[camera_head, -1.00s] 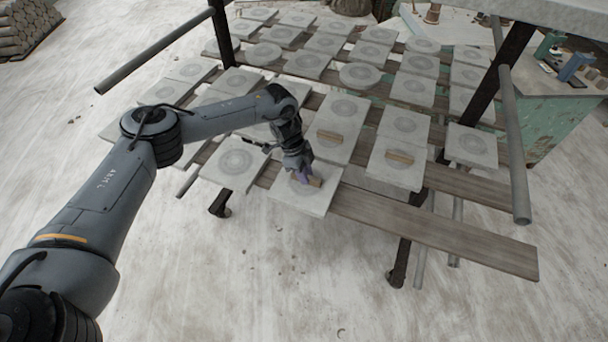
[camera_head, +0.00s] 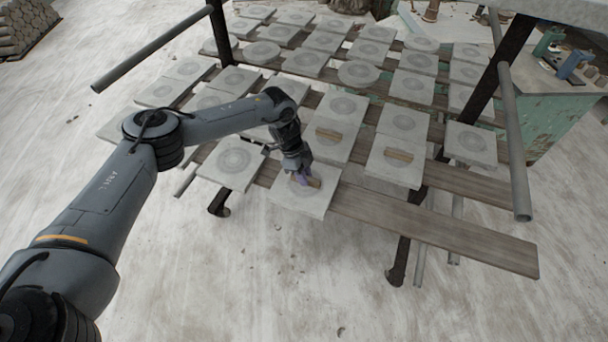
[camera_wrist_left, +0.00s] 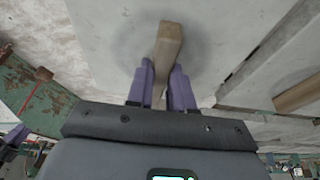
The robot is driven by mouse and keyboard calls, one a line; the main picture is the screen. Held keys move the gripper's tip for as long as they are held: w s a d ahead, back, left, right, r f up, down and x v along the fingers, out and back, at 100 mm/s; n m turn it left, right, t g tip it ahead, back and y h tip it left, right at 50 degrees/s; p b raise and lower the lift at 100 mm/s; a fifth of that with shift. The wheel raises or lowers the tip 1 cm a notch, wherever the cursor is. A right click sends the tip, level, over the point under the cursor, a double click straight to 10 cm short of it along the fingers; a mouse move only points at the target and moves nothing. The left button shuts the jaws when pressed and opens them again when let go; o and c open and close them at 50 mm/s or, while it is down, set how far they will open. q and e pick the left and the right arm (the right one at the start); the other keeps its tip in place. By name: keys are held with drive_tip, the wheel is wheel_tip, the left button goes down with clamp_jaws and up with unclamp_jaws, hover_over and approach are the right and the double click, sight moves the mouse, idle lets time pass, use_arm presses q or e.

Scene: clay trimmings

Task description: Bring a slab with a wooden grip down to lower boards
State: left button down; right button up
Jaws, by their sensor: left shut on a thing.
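My left gripper (camera_head: 302,174) is shut on the wooden grip (camera_wrist_left: 168,45) of a square grey slab (camera_head: 312,204) at the front edge of the rack. In the left wrist view the purple fingers (camera_wrist_left: 162,85) stand on either side of the grip, with the slab face (camera_wrist_left: 110,40) behind it. The slab lies at or just over the front wooden board (camera_head: 430,228); I cannot tell whether it touches. Two more slabs with wooden grips, one behind (camera_head: 333,110) and one to the right (camera_head: 395,168), lie on the boards. My right gripper is not seen.
Several plain slabs, some square and some round (camera_head: 359,74), cover the boards behind. Dark rack posts (camera_head: 486,90) and a grey pipe (camera_head: 514,150) rise at the right. The right end of the front board is bare.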

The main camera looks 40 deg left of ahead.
use_arm(q)
drive_tip(key=shift+f, duration=0.25)
idle(0.6)
drive_tip(key=c, duration=0.9)
unclamp_jaws()
drive_tip(key=shift+w, duration=0.1)
drive_tip(key=shift+f, duration=0.1)
